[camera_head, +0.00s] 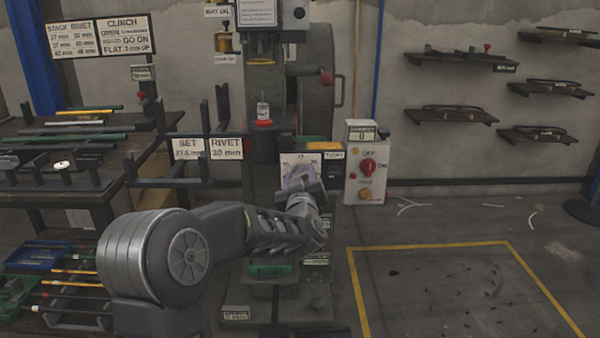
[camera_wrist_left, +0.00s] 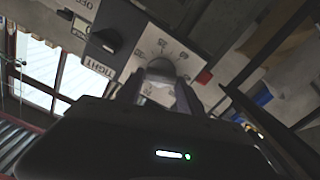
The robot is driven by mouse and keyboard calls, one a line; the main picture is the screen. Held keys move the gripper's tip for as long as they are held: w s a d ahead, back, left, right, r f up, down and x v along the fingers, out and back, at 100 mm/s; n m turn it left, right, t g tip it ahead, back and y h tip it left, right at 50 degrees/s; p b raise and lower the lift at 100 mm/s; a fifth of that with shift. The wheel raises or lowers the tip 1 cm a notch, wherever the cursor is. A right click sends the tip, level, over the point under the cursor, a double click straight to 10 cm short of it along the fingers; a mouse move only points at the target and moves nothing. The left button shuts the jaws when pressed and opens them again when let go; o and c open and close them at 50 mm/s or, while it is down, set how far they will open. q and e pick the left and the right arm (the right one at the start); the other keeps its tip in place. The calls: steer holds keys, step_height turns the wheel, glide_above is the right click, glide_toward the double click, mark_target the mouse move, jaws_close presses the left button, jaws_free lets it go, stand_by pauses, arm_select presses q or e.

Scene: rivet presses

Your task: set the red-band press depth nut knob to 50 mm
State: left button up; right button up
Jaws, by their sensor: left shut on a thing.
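The press (camera_head: 262,146) stands in the middle of the head view, with a red ring on it. Low on its front is a pale dial plate (camera_head: 287,160), partly hidden by my left gripper (camera_head: 299,182). In the left wrist view the plate (camera_wrist_left: 145,45) carries a ring of numbers around a grey round knob (camera_wrist_left: 160,66). My left gripper's fingers (camera_wrist_left: 158,92) reach up to the knob from both sides and are shut on it. The knob's pointer and exact setting are too small to read. My right gripper is in neither view.
A black lock knob (camera_wrist_left: 107,39) sits beside the dial near a "TIGHT" label (camera_wrist_left: 99,67). A control box (camera_head: 366,185) with a red switch (camera_head: 368,165) stands just right of the press. A cluttered rack (camera_head: 100,185) is at left.

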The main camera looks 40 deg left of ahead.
arm_select(q)
steer(key=m+p, duration=0.4)
steer(key=m, duration=0.1)
steer(key=shift+w+d+r+p, duration=0.1)
steer(key=shift+d+r+p, duration=0.1)
steer(key=shift+p, duration=0.15)
steer(key=m+p, duration=0.1)
steer(key=m, duration=0.1)
steer(key=shift+f+m+p, duration=0.1)
steer(key=shift+m+p, duration=0.2)
steer(key=shift+f+m+p, duration=0.1)
steer(key=shift+m+p, duration=0.3)
steer(key=shift+m, duration=0.2)
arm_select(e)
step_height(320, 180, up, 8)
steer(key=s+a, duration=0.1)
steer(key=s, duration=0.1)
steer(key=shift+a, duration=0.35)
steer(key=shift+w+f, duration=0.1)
arm_select(q)
steer(key=o, duration=1.4)
steer(key=p+v, duration=0.1)
steer(key=v, duration=0.6)
steer(key=shift+s+d, duration=0.3)
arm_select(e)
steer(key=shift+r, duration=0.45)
